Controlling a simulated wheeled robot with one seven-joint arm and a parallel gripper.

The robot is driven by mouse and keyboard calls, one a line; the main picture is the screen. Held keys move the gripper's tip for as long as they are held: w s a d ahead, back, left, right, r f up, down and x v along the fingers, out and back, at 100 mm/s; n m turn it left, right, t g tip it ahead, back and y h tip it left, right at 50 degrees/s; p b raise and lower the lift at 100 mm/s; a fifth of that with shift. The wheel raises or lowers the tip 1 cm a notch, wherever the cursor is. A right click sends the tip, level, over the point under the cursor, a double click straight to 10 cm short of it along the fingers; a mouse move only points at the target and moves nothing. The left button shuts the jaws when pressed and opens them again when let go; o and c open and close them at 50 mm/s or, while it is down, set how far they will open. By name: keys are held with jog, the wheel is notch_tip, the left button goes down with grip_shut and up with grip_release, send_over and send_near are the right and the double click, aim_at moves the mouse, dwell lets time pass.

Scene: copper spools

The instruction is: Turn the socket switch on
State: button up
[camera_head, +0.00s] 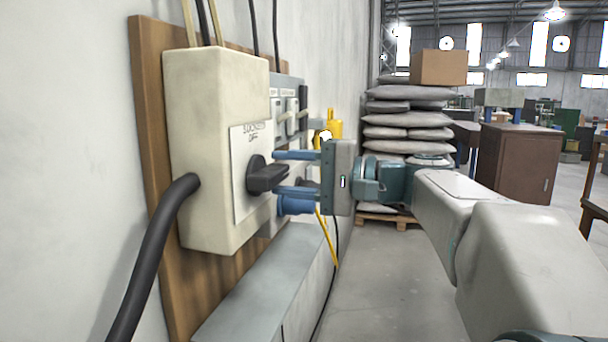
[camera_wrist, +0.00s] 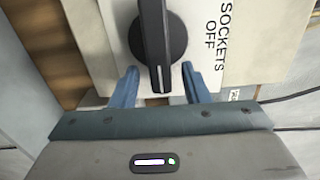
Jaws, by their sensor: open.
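The socket switch is a black rotary knob (camera_head: 266,177) on a white plate labelled "SOCKETS OFF", on the front of a cream box (camera_head: 208,150). In the wrist view the knob (camera_wrist: 157,45) has a raised bar with a white line at its lower end. My gripper (camera_head: 274,172) is open, with one blue finger above and one below the knob's bar in the head view. In the wrist view the fingers (camera_wrist: 158,88) stand on either side of the bar's lower end, with gaps showing. Whether the fingertips touch the round base is unclear.
The box is fixed to a wooden board (camera_head: 153,130) on the wall. A thick black cable (camera_head: 152,255) leaves its left side. Grey switchgear (camera_head: 290,100), a blue connector (camera_head: 296,205) and a yellow fitting (camera_head: 334,124) sit behind. A grey ledge (camera_head: 255,275) runs below. Open floor lies right.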

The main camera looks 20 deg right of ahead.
jog(key=v, duration=1.3)
jog(key=shift+d, duration=0.2)
jog(key=shift+s, duration=0.15)
jog(key=a+f+g+h+p, duration=0.5)
jog(key=a+f+g+p, duration=0.1)
jog(key=a+f, duration=0.55)
jog(key=s+a+f+n+g+h+p, duration=0.1)
jog(key=s+f+n+h+p, duration=0.5)
jog(key=f, duration=0.5)
jog(key=s+n+h, duration=0.1)
jog(key=s+h, duration=0.1)
jog(key=h, duration=0.1)
jog(key=shift+a+f+g+h, duration=0.2)
jog(key=shift+g+h, duration=0.1)
jog(key=shift+g, duration=0.1)
